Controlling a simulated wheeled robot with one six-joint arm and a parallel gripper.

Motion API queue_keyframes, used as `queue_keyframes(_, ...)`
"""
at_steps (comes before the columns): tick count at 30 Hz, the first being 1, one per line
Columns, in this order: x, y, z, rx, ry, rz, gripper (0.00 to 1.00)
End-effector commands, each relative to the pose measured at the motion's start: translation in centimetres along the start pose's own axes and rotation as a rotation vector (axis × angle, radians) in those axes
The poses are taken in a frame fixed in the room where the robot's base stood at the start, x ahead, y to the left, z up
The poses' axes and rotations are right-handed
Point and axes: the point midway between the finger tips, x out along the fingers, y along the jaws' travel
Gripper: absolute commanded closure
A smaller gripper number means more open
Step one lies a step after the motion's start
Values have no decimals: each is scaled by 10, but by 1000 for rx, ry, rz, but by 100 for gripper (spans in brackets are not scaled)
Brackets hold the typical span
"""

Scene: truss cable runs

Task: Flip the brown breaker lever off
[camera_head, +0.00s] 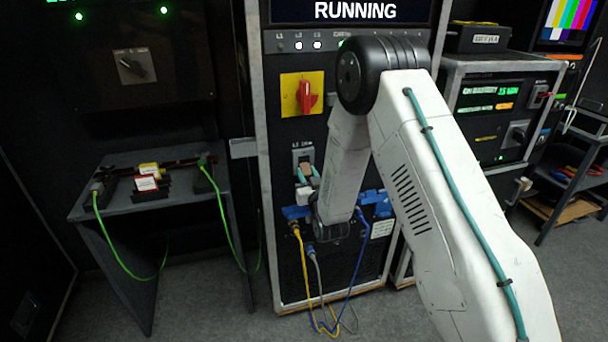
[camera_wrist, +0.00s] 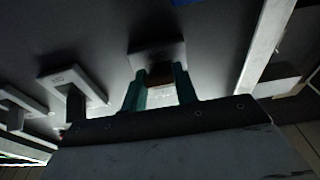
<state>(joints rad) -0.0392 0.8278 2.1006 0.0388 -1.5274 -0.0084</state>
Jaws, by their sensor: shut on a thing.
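The brown breaker lever (camera_wrist: 160,78) sits on a grey plate (camera_wrist: 157,53) on the dark panel in the wrist view. My gripper (camera_wrist: 160,88) has its two teal fingers on either side of the lever and is shut on it. In the head view my gripper (camera_head: 308,171) is at the breaker plate (camera_head: 303,155), below the red rotary switch. My arm and fingers hide much of the lever there, so its exact tilt cannot be told.
A red rotary switch (camera_head: 307,97) on a yellow plate is above my gripper. Blue connectors with yellow, grey and blue cables (camera_head: 296,228) hang just below. Another breaker with a dark lever (camera_wrist: 75,98) is beside it in the wrist view. A low table (camera_head: 150,200) stands left.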

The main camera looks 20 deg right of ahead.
Motion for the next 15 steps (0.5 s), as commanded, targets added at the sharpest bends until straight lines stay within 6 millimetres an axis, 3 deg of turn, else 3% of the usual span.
queue_keyframes(10,0,0,1,0,23,0,94)
queue_keyframes(11,0,0,1,0,23,0,65)
queue_keyframes(12,0,0,1,0,23,0,54)
queue_keyframes(13,0,0,1,0,23,0,49)
queue_keyframes(15,0,0,1,0,22,0,49)
